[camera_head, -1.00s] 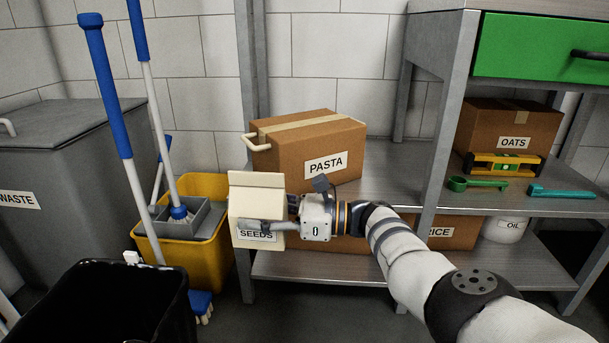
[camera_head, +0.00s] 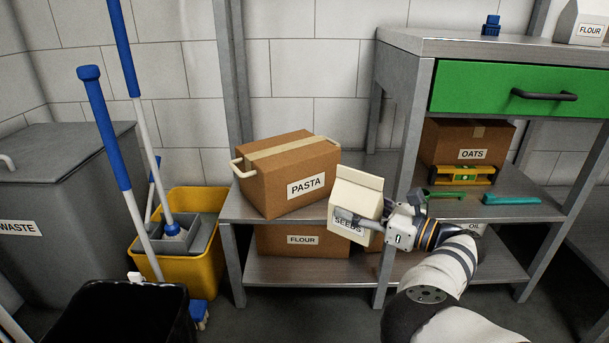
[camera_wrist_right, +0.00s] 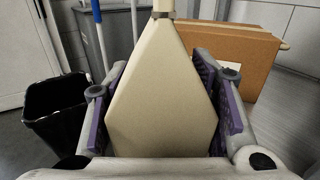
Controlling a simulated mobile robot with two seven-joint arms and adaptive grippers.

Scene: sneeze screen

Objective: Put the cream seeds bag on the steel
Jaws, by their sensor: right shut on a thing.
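The cream seeds bag (camera_head: 356,198), with a folded top and a SEEDS label, is held upright and slightly tilted in front of the shelf unit, right of the pasta box. My right gripper (camera_head: 372,222) is shut on its lower part, and a finger partly covers the label. In the right wrist view the bag (camera_wrist_right: 162,100) sits between both finger pads. My left gripper is not in view.
A pasta box (camera_head: 285,175) stands on the middle shelf, a flour box (camera_head: 302,241) below. An oats box (camera_head: 468,143), level (camera_head: 463,174), green scoop (camera_head: 445,195) and teal tool (camera_head: 511,200) are at right. A blue item (camera_head: 491,26) and flour bag (camera_head: 580,22) stand on top.

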